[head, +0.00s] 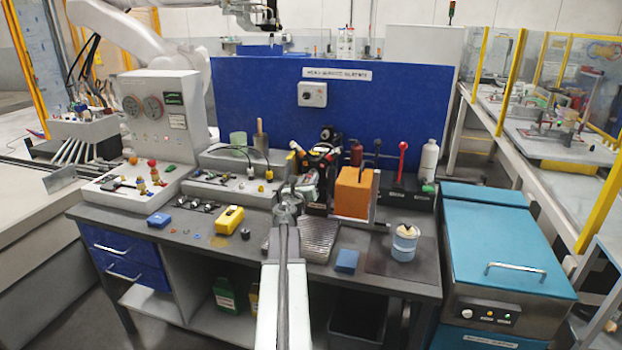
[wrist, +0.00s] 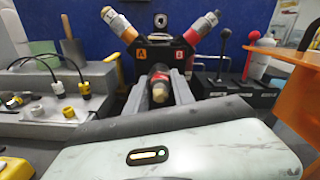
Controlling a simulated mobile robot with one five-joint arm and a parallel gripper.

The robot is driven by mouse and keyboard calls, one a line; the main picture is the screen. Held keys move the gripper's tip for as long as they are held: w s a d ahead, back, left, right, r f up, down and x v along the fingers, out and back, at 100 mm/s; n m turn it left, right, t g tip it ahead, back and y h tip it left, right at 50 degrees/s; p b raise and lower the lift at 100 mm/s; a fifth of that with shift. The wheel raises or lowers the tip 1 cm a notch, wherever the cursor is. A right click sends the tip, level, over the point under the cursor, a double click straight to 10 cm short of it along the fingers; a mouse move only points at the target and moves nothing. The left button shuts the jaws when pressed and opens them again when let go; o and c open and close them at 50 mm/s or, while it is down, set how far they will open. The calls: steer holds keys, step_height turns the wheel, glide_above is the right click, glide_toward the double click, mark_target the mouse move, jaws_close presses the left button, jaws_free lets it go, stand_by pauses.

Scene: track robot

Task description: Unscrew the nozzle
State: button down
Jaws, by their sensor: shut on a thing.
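A nozzle (wrist: 160,77) with a dark body, a red band and a tan tip points toward me in the wrist view. My gripper (wrist: 160,88) has its two grey fingers on either side of this nozzle and is shut on it. Behind it stands a black holder (wrist: 145,58) with labels A and B. In the head view my gripper (head: 287,200) reaches the black holder area (head: 318,165), where my arm and clutter hide the nozzle itself.
An orange block (head: 354,192) stands close to the right of my gripper. A grey fixture with cables (head: 230,188) is at left. A yellow box (head: 229,219), a blue block (head: 347,261) and a blue can (head: 404,244) stand on the bench. A blue panel (head: 400,110) closes the back.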

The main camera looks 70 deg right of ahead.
steer(key=shift+n, duration=1.1)
steer(key=c, duration=1)
jaws_free()
steer(key=shift+n, duration=0.4)
steer(key=a, duration=0.8)
steer(key=shift+s, duration=0.25)
